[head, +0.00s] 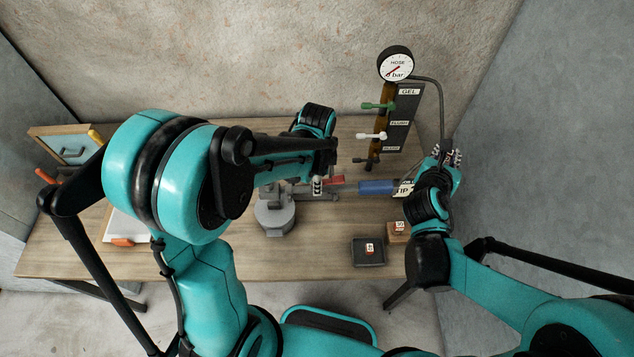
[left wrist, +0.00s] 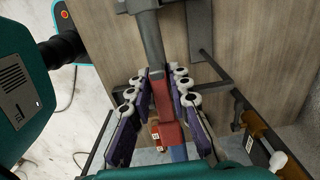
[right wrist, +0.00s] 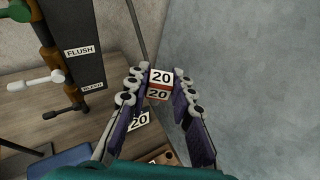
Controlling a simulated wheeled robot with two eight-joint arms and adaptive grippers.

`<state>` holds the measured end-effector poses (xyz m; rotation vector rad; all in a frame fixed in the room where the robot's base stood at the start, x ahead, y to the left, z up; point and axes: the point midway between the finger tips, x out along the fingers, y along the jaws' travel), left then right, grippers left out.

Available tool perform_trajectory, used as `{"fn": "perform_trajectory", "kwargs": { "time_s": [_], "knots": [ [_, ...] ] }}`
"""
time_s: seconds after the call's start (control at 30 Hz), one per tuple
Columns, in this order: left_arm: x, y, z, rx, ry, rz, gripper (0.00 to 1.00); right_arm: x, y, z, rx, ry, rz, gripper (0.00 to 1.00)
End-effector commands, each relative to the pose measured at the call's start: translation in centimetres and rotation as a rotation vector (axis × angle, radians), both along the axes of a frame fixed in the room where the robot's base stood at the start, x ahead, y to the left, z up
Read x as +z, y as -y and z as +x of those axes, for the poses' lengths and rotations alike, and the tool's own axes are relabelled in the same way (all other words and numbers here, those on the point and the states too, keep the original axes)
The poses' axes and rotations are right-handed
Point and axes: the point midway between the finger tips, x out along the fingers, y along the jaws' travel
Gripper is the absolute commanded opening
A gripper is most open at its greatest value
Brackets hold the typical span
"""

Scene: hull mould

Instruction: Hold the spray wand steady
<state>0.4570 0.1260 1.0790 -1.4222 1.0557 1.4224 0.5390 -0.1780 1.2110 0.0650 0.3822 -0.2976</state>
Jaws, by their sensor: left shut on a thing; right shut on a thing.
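The spray wand lies across the bench with a grey body, a red section and a blue sleeve (head: 376,187). My left gripper (head: 318,185) is shut around the wand near its red part. In the left wrist view the fingers (left wrist: 162,75) stand on both sides of the wand's red section (left wrist: 166,112). A "TIP" label (head: 403,189) shows at the wand's right end. My right gripper (head: 445,155) is at the bench's right side.
A valve rack (head: 403,120) with green, white and dark handles and a hose gauge (head: 396,65) stands behind. A grey round pot (head: 274,216), a dark tray (head: 368,258) with a small block and a wooden block (head: 398,236) are in front.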

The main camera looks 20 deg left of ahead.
Motion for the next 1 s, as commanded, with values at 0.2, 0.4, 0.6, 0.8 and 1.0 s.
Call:
{"fn": "perform_trajectory", "kwargs": {
  "time_s": [0.2, 0.4, 0.6, 0.8, 1.0],
  "knots": [
    [0.0, 0.0, 0.0, 0.000, 0.001, 0.000, 0.02, 0.0, 0.0, 0.0, 0.000, 0.000, 0.000, 0.00],
    [0.0, 0.0, 0.0, 0.001, 0.001, 0.000, 0.02, 0.0, 0.0, 0.0, 0.000, 0.000, 0.000, 0.00],
    [0.0, 0.0, 0.0, 0.001, 0.001, 0.000, 0.02, 0.0, 0.0, 0.0, 0.000, 0.000, 0.000, 0.00],
    [0.0, 0.0, 0.0, 0.000, 0.001, 0.000, 0.02, 0.0, -0.6, -0.1, 0.009, 0.000, 0.000, 0.00],
    [0.0, 0.0, 0.0, 0.000, 0.001, 0.000, 0.02, -0.1, -5.9, -2.0, 0.085, 0.000, -0.002, 0.00]
  ]
}}
